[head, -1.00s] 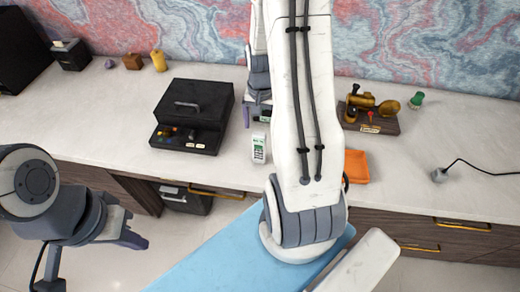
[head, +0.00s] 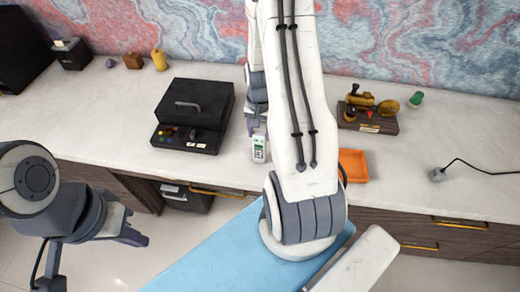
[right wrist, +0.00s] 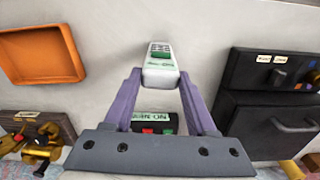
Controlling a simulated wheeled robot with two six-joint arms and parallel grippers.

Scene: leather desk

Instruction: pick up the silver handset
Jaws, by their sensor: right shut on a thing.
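The silver handset (head: 259,148) has a green screen and stands near the front of the pale desk. In the right wrist view the handset (right wrist: 160,66) is between the two purple fingertips of my right gripper (right wrist: 160,78), which is shut on it. In the head view my right arm hides most of that gripper; its fingers (head: 256,128) show just behind the handset. My left gripper (head: 134,227) is empty, with a gap between its fingers, off the desk's front edge at the left.
A black box with a handle and buttons (head: 194,115) stands left of the handset. An orange tray (head: 353,165) lies to the right. In the right wrist view a dark labelled device (right wrist: 153,124) shows between my fingers. A brass instrument on a wooden base (head: 368,118) stands further right.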

